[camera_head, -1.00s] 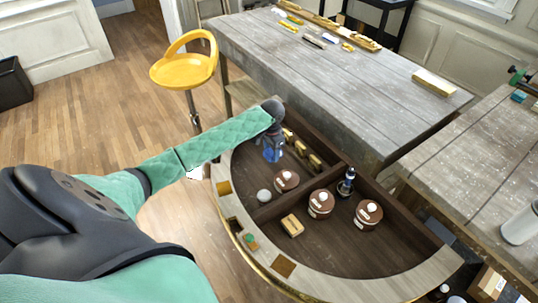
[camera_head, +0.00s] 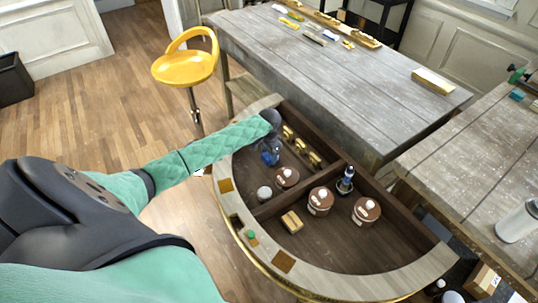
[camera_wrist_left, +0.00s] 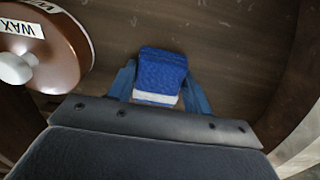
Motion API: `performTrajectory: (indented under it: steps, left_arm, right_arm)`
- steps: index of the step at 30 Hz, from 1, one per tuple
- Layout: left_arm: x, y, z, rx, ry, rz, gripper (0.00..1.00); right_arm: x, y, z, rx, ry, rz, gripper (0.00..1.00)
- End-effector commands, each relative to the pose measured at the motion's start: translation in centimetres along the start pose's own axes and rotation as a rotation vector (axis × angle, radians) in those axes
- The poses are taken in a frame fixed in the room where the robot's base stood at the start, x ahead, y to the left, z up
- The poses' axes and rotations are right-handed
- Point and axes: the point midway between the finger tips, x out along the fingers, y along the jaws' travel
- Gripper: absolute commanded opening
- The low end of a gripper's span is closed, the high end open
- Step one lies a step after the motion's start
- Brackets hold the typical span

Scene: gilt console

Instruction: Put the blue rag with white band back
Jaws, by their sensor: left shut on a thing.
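The blue rag with white band (camera_wrist_left: 162,72) shows in the left wrist view, folded, between the two blue fingers of my left gripper (camera_wrist_left: 158,88). In the head view the left gripper (camera_head: 270,156) is low inside the back-left compartment of the half-round console (camera_head: 335,283), with the rag mostly hidden by it. The gripper is shut on the rag. The dark wooden compartment floor lies close beneath the rag; I cannot tell whether they touch. My right gripper is not in view.
Several brass pieces (camera_head: 301,145) lie along the back wall. Beyond the divider are two brown pots (camera_head: 321,199), a dark bottle (camera_head: 346,178) and a wooden block (camera_head: 292,222).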

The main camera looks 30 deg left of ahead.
Motion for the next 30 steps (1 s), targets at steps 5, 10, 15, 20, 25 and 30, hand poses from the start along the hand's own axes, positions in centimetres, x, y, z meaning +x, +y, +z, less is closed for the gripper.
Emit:
performTrajectory:
  steps: [5, 10, 15, 20, 25, 30]
  left_arm:
    - [0.2, 0.0, 0.0, 0.000, 0.000, 0.000, 0.67]
    - [0.2, 0.0, 0.0, 0.000, 0.000, 0.000, 0.72]
    - [0.0, 0.0, 0.0, 0.000, 0.000, 0.000, 0.72]
    - [-1.1, -0.1, -0.1, 0.000, 0.002, 0.000, 0.72]
    - [-4.1, -0.1, -0.1, 0.000, 0.003, -0.002, 0.72]
    - [-7.4, -0.1, -0.1, 0.000, 0.003, -0.002, 0.72]
  right_arm:
    - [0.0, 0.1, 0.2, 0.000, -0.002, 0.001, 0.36]
    - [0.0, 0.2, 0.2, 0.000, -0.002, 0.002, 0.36]
    - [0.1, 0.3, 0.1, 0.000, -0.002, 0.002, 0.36]
    - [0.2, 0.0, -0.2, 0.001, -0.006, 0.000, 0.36]
    - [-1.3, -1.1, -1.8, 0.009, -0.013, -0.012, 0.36]
    - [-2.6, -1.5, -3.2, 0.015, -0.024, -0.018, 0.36]
